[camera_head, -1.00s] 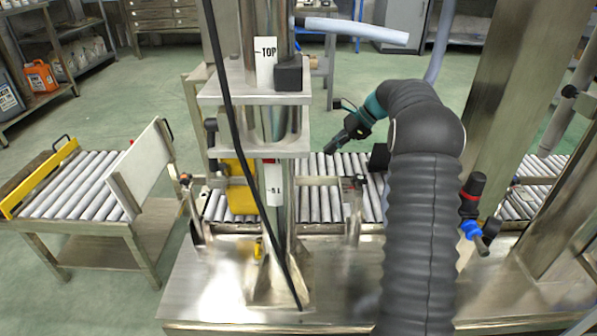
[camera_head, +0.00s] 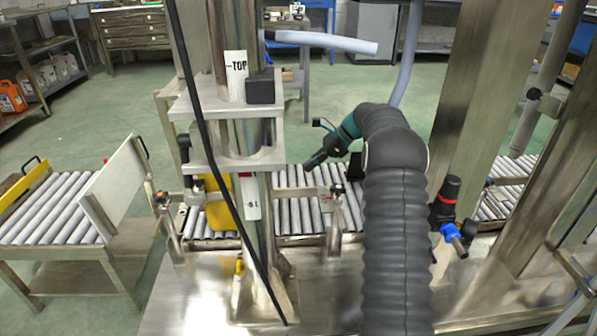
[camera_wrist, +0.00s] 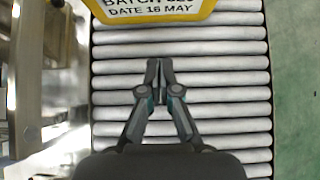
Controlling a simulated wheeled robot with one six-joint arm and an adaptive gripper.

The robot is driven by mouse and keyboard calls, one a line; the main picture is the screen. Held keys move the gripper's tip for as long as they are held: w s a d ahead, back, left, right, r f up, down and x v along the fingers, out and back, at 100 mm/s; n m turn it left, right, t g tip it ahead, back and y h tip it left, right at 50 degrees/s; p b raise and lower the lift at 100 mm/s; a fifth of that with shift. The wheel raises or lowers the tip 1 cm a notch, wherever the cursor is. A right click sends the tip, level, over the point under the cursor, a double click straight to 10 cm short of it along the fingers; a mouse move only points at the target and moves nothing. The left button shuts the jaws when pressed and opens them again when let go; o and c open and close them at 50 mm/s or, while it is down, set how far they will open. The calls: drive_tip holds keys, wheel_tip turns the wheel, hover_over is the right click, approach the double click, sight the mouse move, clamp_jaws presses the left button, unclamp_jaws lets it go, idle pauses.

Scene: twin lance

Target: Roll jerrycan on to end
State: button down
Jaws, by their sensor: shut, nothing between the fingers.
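The yellow jerrycan (camera_head: 220,217) stands on the roller conveyor (camera_head: 295,212), partly hidden behind the steel column in the head view. In the wrist view the jerrycan (camera_wrist: 150,18) shows only as a yellow edge and white label at the top, with "DATE 16 MAY" readable. My gripper (camera_head: 308,164) is over the rollers to the right of the jerrycan. In the wrist view my gripper (camera_wrist: 159,66) has its fingertips together, empty, pointing toward the jerrycan with a gap between them in the picture.
The steel column with a "TOP" label (camera_head: 236,76) and a black cable stand in front of the conveyor. A steel bench (camera_head: 190,290) lies nearest. A roller table with a white board (camera_head: 112,190) is at left. Steel posts and a red-and-blue valve fitting (camera_head: 447,215) are at right.

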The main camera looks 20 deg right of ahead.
drive_tip(key=shift+b+x, duration=0.8)
drive_tip(key=shift+x, duration=3.85)
drive_tip(key=shift+w+a, duration=0.15)
drive_tip(key=shift+a, duration=0.8)
drive_tip(key=shift+w+a, duration=0.2)
drive_tip(key=shift+a, duration=0.8)
drive_tip(key=shift+b, duration=0.3)
drive_tip(key=shift+a+r, duration=0.1)
drive_tip(key=shift+a, duration=0.15)
drive_tip(key=shift+w+a+p, duration=0.3)
drive_tip(key=shift+a+p, duration=0.6)
drive_tip(key=shift+a, duration=0.4)
drive_tip(key=shift+w+a+p, duration=0.25)
drive_tip(key=shift+a+p, duration=0.6)
drive_tip(key=shift+a, duration=0.45)
drive_tip(key=shift+w+a+p, duration=0.3)
drive_tip(key=shift+a+p, duration=0.6)
drive_tip(key=shift+a, duration=0.45)
drive_tip(key=shift+s+d+p, duration=0.2)
drive_tip(key=shift+d+p, duration=0.15)
drive_tip(key=shift+d, duration=0.7)
drive_tip(key=shift+s+d+p, duration=0.2)
drive_tip(key=shift+d+p, duration=0.15)
drive_tip(key=shift+d, duration=0.7)
drive_tip(key=v, duration=0.9)
drive_tip(key=shift+d+r, duration=0.2)
drive_tip(key=shift+r, duration=0.05)
